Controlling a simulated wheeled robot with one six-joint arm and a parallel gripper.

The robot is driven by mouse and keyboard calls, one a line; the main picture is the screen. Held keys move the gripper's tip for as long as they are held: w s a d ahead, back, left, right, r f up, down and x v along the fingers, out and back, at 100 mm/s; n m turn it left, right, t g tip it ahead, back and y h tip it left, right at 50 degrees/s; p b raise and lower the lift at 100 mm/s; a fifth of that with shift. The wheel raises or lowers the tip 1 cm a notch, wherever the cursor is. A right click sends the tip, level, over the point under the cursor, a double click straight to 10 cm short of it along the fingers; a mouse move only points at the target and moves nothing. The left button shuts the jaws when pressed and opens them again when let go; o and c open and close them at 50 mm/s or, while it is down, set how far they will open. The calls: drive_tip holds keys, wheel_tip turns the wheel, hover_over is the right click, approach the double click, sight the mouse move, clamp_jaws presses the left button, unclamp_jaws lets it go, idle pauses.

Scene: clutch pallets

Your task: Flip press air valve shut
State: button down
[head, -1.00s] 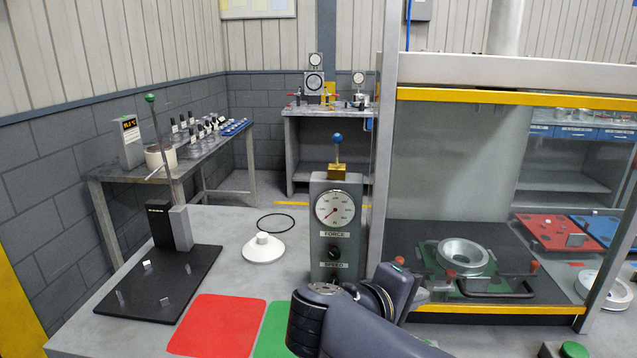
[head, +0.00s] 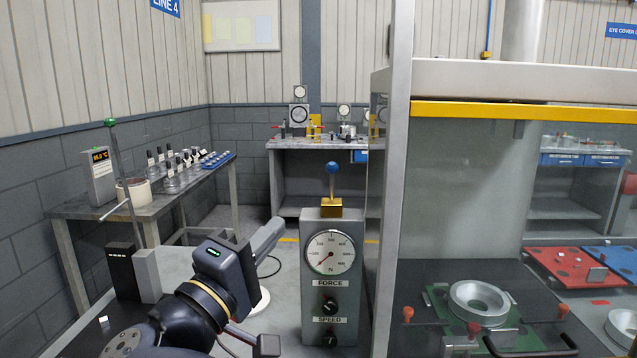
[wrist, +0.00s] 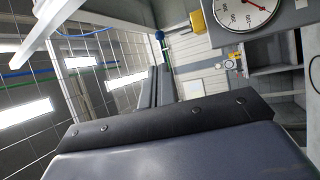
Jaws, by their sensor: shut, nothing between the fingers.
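The press air valve is a brass block (head: 331,207) with a blue ball-topped lever (head: 332,168), standing upright on top of the grey force and speed unit (head: 312,262). The brass block (wrist: 197,22) and blue ball (wrist: 159,35) also show near the top of the wrist view. My gripper (head: 276,230) is to the left of the unit, lower than the lever and apart from it in the head picture. Its dark fingers (wrist: 160,72) are together and empty in the wrist view.
The glass-walled press guard (head: 393,180) stands close to the right of the unit, with a metal ring (head: 480,303) inside. A thin green-tipped rod (head: 111,123) rises at left. A side table (head: 70,205) holds several weights. Open space surrounds the lever's ball.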

sight(329, 171)
drive_tip(key=shift+w, duration=0.1)
drive_tip(key=p+x, duration=0.2)
drive_tip(key=x, duration=1.1)
drive_tip(key=shift+w+d, duration=0.3)
drive_tip(key=shift+d, duration=0.05)
drive_tip(key=shift+r, duration=0.15)
